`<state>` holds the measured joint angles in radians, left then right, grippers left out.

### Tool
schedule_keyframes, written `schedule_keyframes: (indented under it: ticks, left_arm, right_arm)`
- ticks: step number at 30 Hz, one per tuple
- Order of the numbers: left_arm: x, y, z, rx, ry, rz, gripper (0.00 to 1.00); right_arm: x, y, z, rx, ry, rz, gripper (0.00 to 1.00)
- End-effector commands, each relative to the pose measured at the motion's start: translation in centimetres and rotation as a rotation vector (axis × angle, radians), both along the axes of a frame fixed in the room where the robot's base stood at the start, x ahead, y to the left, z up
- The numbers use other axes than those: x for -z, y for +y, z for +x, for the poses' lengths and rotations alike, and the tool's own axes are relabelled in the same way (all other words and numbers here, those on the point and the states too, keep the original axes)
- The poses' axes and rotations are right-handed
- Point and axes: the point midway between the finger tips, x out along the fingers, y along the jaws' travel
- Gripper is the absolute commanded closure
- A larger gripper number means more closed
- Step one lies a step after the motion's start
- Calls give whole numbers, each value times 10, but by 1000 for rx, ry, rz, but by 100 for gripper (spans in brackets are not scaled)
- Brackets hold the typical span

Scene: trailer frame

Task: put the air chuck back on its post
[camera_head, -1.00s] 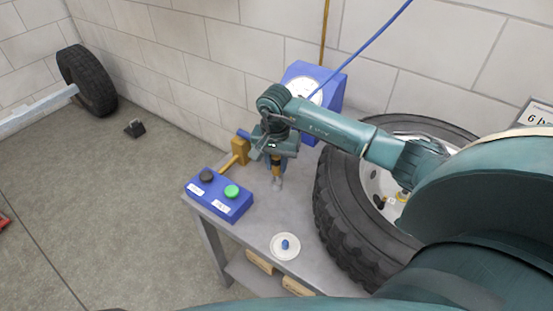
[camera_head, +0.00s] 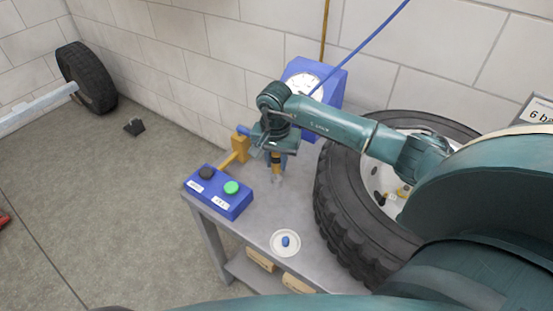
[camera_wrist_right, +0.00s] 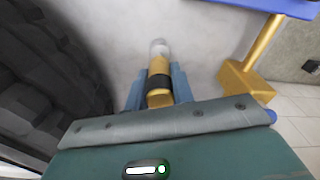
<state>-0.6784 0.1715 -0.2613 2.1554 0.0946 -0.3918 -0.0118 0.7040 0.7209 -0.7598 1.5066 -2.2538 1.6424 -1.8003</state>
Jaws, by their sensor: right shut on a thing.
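My right gripper (camera_head: 276,150) is shut on the air chuck (camera_head: 276,166), above the back part of the bench. The chuck has a yellow body, a black band and a pale metal tip pointing down. In the right wrist view the chuck (camera_wrist_right: 159,68) stands between the blue fingers (camera_wrist_right: 157,90). I cannot tell whether its tip touches the bench. A yellow part that looks like the post (camera_head: 240,148) is left of the gripper, behind the button box, apart from the chuck. It also shows in the right wrist view (camera_wrist_right: 246,82). My left gripper is out of view.
A blue box (camera_head: 218,193) with a black and a green button sits on the bench's left edge. A white dish (camera_head: 285,251) with a blue piece lies at the front. A big tyre (camera_head: 345,190) stands close on the right. A blue gauge box (camera_head: 325,88) is behind.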

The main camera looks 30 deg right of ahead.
Motion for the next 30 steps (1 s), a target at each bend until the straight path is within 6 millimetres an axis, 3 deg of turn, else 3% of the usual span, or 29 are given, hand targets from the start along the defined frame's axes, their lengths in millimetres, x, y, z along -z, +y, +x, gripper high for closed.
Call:
schedule_keyframes:
  ticks: [21, 30]
  left_arm:
    - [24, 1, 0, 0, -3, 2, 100]
    - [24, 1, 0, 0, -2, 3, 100]
  right_arm:
    - [26, 0, 0, 1, -1, -1, 100]
    - [26, 0, 0, 1, -1, 0, 100]
